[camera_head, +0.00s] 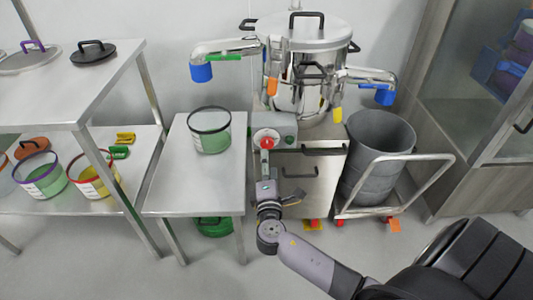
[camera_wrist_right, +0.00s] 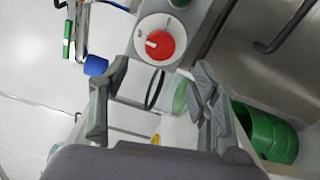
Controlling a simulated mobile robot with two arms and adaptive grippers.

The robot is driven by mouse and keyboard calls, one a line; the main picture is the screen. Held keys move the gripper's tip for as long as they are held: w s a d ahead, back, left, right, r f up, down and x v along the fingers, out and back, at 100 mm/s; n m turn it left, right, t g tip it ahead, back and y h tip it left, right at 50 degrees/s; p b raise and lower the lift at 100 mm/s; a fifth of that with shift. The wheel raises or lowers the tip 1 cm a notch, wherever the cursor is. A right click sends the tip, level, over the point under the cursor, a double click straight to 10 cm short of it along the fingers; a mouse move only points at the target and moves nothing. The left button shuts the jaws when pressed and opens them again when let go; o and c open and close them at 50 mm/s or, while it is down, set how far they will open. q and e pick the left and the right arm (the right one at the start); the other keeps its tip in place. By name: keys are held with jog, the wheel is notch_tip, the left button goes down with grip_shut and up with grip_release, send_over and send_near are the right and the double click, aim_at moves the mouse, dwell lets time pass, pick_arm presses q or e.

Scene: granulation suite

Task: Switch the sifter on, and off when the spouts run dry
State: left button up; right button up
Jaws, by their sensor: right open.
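The steel sifter (camera_head: 305,75) stands at the back with a lidded drum and two side spouts. The left spout (camera_head: 225,47) and right spout (camera_head: 365,74) each end in a blue piece. Its grey control box (camera_head: 285,128) has a red knob (camera_head: 267,142). In the right wrist view the red knob (camera_wrist_right: 160,45) sits on a white dial, its white mark toward the left. A green button (camera_wrist_right: 180,3) is beside it, cut by the frame edge. My right gripper (camera_head: 264,168) is just below the knob; its fingers (camera_wrist_right: 157,98) are open, with nothing between them. My left gripper is out of view.
A clear tub (camera_head: 209,143) stands on a small steel table (camera_head: 195,185) under the left spout. A grey bin (camera_head: 378,155) stands on a trolley under the right spout. Shelves with tubs and lids are at left, a cabinet (camera_head: 480,120) at right.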

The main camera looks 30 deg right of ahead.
jog(key=v, duration=0.4)
jog(key=shift+s+a, duration=0.1)
jog(key=shift+s, duration=0.05)
dwell(0.4)
